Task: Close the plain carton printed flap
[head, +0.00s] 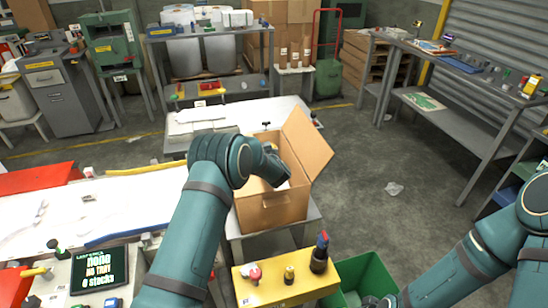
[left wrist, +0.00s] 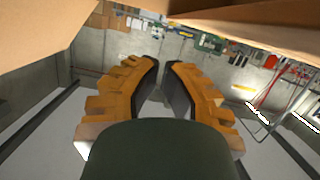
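The plain brown carton (head: 272,212) stands open on a grey stand. A large flap (head: 308,148) stands up and leans outward on its right side; I see no print on it. My left arm reaches over the carton's left side, and its wrist hides part of the opening. In the left wrist view, my left gripper (left wrist: 162,64) is empty, its orange fingers nearly meeting at the tips. Brown cardboard (left wrist: 255,28) crosses the top of that view, and more (left wrist: 32,35) shows at upper left. My right arm is at lower right; its gripper (head: 380,301) is barely visible at the bottom edge.
A white-topped table (head: 120,205) is at left, and another bench (head: 180,128) stands behind the carton. The floor right of the carton is mostly clear.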

